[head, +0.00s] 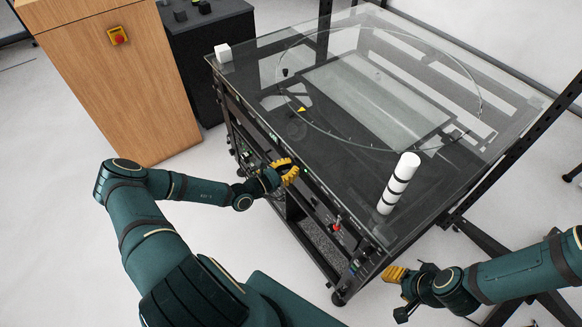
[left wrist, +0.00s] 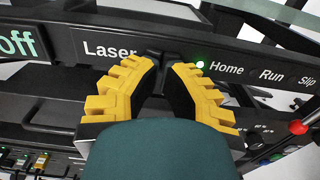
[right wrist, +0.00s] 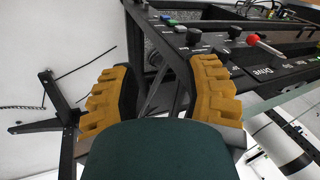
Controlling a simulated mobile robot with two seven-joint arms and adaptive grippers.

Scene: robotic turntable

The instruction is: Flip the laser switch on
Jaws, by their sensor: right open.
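The turntable's front panel shows in the left wrist view with a white "Laser" label (left wrist: 108,49) and a glowing green "off" sign (left wrist: 17,43) to its left. The laser switch lies by the label, where a dark part shows between my left fingertips, but I cannot make out its lever. My left gripper (left wrist: 164,62) is in front of the panel, its yellow fingertips close together with a narrow gap. In the head view the left gripper (head: 287,171) is at the panel's upper edge. My right gripper (right wrist: 160,66) is open and empty, near the table's front right corner.
A red knob (left wrist: 299,127) sits right of my left gripper. A wooden cabinet (head: 118,85) stands at the left.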

